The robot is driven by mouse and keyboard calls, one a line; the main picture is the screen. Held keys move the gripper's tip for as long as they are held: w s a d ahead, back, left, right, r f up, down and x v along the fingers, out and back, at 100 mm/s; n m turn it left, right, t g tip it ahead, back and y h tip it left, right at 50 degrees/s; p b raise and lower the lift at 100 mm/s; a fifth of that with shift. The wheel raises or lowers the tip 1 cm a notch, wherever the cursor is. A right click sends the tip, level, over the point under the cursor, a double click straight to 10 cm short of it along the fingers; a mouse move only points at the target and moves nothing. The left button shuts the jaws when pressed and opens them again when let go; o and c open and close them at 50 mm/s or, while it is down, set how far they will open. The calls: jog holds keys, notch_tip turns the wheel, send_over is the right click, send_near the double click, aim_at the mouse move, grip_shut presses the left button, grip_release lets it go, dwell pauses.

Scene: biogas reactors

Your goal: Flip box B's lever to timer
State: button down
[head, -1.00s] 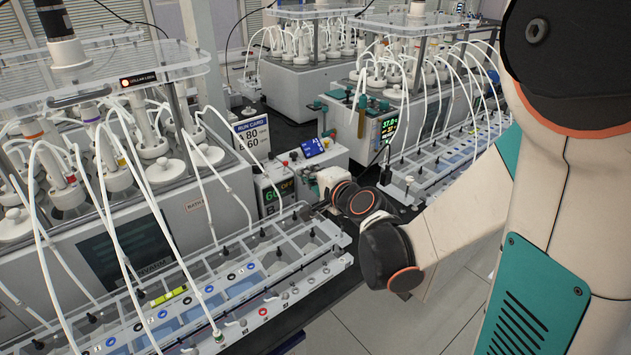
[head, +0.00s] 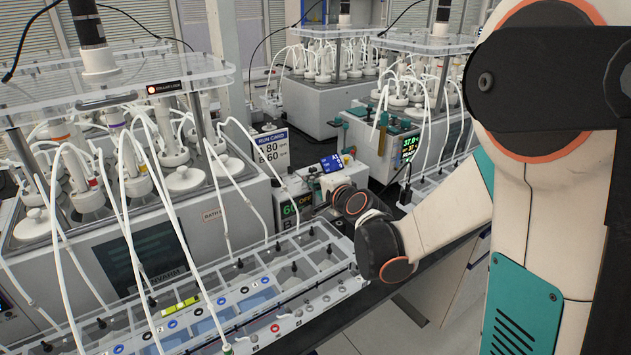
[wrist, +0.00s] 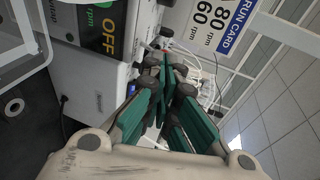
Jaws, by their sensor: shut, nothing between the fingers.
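Box B (head: 290,213) stands at the end of the near reactor row in the head view. It is a small pale box with a dark display reading 60 and OFF, and a B label below. In the wrist view its display (wrist: 103,28) appears sideways, with a green figure and an orange OFF. My gripper (wrist: 168,62) has teal and dark fingers, closed together and empty, beside the box's face. A small reddish knob (wrist: 166,32) shows just beyond the fingertips; I cannot tell whether it is the lever. In the head view my wrist hides part of the box front.
A clear-topped tray rack (head: 215,300) with white tubes lies along the near bench edge. Open floor lies at lower right.

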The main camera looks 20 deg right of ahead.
jog(key=shift+w+a+r+g+h+p, duration=0.25)
jog(key=shift+w+r+g+p, duration=0.3)
jog(key=shift+g+p, duration=0.9)
jog(key=p, duration=0.2)
jog(key=w+r+g+p, duration=0.1)
jog(key=p, duration=0.1)
jog(key=shift+a+r+n+g+h, duration=0.1)
jog(key=shift+a+n+g+h, duration=0.05)
jog(key=shift+n+g+h, duration=0.15)
jog(key=shift+w+a+r+g+h+p, duration=0.15)
jog(key=shift+w+g+h+p, duration=0.1)
jog(key=shift+w+g+p, duration=0.5)
jog(key=shift+w+a+g+p, duration=0.1)
jog(key=shift+g+p, duration=0.2)
jog(key=shift+g, duration=0.4)
jog(key=shift+r+p, duration=0.45)
jog(key=shift+r, duration=0.25)
